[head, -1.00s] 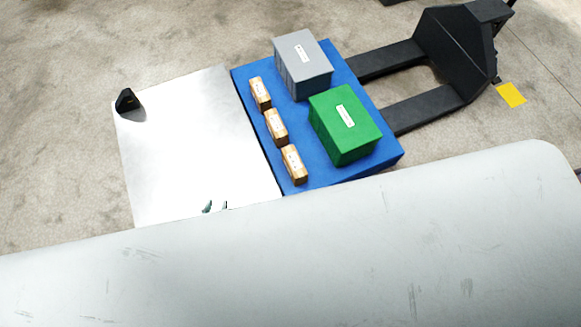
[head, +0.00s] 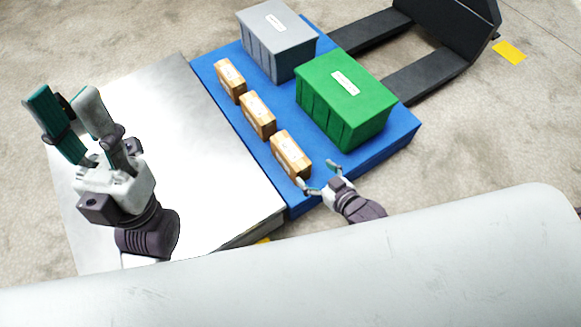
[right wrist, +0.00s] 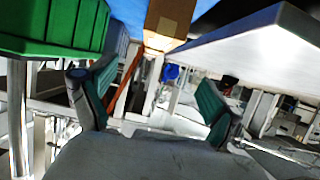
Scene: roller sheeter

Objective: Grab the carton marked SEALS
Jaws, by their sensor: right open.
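Three small brown cartons stand in a row on a blue platform (head: 385,145): a far one (head: 230,80), a middle one (head: 257,115) and a near one (head: 291,154). Their labels are too small to read, so I cannot tell which is marked SEALS. My right gripper (head: 318,174) is open and empty beside the near carton's front end. In the right wrist view, a carton (right wrist: 172,22) shows at the top, beyond and between the spread fingers (right wrist: 150,106). My left gripper (head: 64,94) is open and empty, raised over the metal table, away from the cartons.
A green bin (head: 345,100) and a grey bin (head: 277,42) stand on the platform, right of the cartons. The green bin (right wrist: 55,25) is close on the left in the right wrist view. A mostly bare metal table (head: 185,150) adjoins the platform. Black forks (head: 425,80) lie behind.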

